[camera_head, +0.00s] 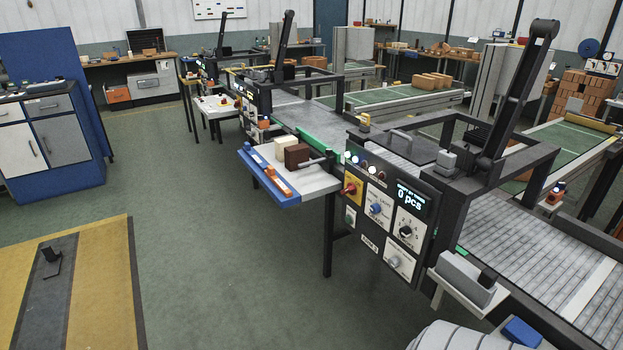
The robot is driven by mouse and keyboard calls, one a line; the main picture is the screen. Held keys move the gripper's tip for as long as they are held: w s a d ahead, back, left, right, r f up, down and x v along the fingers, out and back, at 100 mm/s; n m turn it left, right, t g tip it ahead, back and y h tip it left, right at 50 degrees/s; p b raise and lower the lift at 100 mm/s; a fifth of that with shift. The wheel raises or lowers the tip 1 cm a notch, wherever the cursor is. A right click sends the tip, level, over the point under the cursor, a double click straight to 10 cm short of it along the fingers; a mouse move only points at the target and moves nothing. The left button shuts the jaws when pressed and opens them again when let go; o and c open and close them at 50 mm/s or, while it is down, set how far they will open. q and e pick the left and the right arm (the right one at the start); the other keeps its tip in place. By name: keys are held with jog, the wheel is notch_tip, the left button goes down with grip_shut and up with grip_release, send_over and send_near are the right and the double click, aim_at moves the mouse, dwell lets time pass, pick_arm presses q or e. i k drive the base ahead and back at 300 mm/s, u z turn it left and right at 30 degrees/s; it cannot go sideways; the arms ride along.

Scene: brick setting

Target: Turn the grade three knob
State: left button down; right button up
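A dark control panel (380,222) stands right of centre, on the front of the nearest conveyor machine. It carries a blue knob (376,208) on a white plate, a black knob (406,231) on another white plate to its right, and a pale grey knob (394,261) lower down. A red knob on a yellow plate (351,188) is at the upper left. The small lettering is too unclear to tell which knob is for grade three. A lit display (411,196) above reads 0 pcs. Neither of my grippers is in view.
A white side table with a blue front edge (270,190) juts out left of the panel, holding brown and cream blocks. A small shelf with a grey box (466,278) projects at the panel's lower right. Open green floor (215,220) lies to the left.

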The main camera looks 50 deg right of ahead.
aim_at(375, 209)
jog(key=u, duration=0.05)
jog(key=i, duration=1.25)
jog(key=z, duration=0.65)
jog(key=i, duration=0.8)
jog(key=z, duration=0.8)
